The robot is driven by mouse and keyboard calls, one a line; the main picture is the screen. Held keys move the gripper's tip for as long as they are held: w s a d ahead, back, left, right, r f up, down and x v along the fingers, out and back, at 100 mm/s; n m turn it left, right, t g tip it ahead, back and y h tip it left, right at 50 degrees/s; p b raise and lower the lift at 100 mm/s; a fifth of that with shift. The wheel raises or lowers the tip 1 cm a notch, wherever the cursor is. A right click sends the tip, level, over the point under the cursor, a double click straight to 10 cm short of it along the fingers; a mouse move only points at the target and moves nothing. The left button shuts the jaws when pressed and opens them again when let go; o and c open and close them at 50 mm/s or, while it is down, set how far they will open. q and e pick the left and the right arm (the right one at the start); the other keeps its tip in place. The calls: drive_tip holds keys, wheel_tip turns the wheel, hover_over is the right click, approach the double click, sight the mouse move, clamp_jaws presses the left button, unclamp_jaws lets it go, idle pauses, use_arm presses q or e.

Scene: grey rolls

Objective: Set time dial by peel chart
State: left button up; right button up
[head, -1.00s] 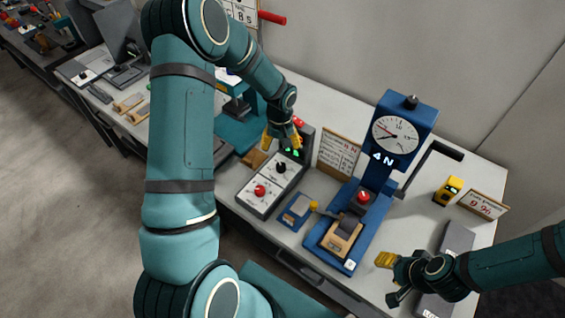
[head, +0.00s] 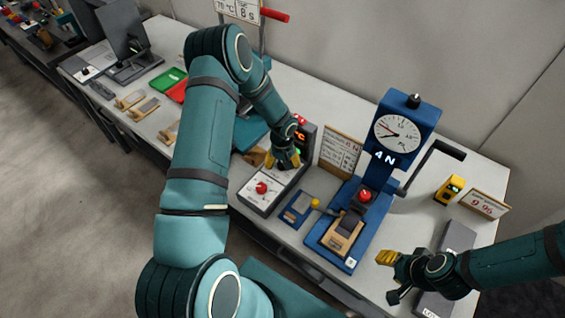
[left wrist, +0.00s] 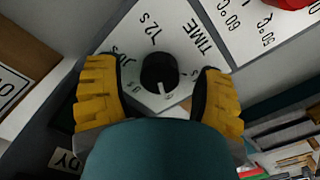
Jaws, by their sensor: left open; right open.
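The time dial, a black knob (left wrist: 158,68) with a white pointer, sits on a white plate marked TIME in the left wrist view. My left gripper (left wrist: 158,98) is open, with its yellow fingers on either side of the knob and visible gaps to it. In the head view my left gripper (head: 286,158) hides that dial on the control box (head: 246,195). A framed chart (head: 340,150) stands behind; its small print is unreadable. The blue peel tester (head: 392,165) shows 4 N under a round gauge. My right gripper (head: 385,258) is open and empty over the table's front right.
A red knob (head: 261,188) sits on the box's near half, beside temperature marks. A sign (head: 240,8) at the back reads 70 °C, 8 s. A yellow device (head: 449,190) and a 9.9 sign (head: 483,204) stand right. A blue block (head: 298,208) lies between box and tester.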

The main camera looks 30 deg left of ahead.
use_arm(q)
clamp_jaws()
use_arm(e)
drive_tip(key=shift+f, duration=0.15)
